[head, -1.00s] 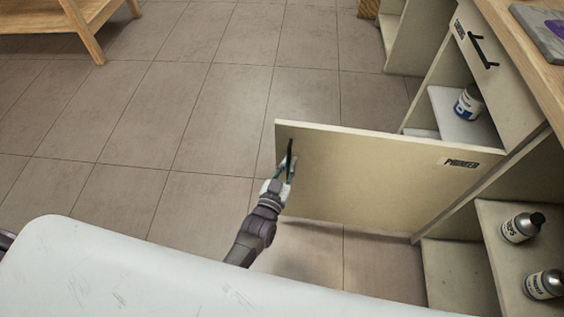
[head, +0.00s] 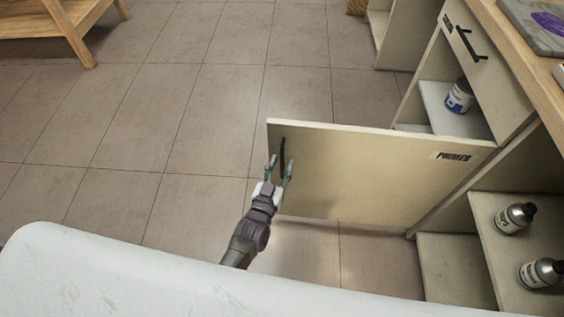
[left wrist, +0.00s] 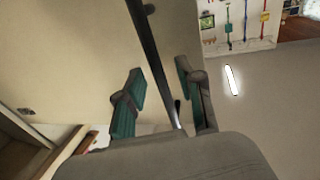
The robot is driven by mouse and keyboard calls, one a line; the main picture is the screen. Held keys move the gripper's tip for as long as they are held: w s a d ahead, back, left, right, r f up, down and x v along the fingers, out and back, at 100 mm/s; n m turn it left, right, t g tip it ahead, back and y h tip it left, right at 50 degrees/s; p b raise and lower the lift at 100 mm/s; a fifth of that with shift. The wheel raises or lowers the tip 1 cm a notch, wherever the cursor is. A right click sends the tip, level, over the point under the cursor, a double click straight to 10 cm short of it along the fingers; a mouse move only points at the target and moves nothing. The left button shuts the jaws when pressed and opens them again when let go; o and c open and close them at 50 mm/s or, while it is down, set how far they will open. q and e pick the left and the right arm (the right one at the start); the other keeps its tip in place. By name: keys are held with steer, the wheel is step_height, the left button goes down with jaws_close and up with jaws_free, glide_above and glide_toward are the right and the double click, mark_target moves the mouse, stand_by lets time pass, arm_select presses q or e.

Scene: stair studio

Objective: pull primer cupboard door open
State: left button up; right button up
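The primer cupboard door (head: 360,175) is a cream panel with a "PRIMER" label (head: 452,156) at its upper right. It stands swung wide out from the cupboard on the right. Its dark bar handle (head: 282,158) is upright near the door's free edge. My left gripper (head: 279,168) is at the handle with its fingers spread. In the left wrist view the handle (left wrist: 158,70) passes between the two open teal-padded fingers (left wrist: 160,92), apart from both pads. My right gripper is not in view.
A drawer with a dark handle (head: 471,44) sits under the wooden worktop (head: 520,60). The tiled floor (head: 150,130) left of the door is clear. A wooden table (head: 75,30) stands far left.

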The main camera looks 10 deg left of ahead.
arm_select(q)
steer(key=s+a, duration=0.1)
steer(key=s, duration=0.9)
steer(key=shift+s+a, duration=0.3)
steer(key=shift+s, duration=0.05)
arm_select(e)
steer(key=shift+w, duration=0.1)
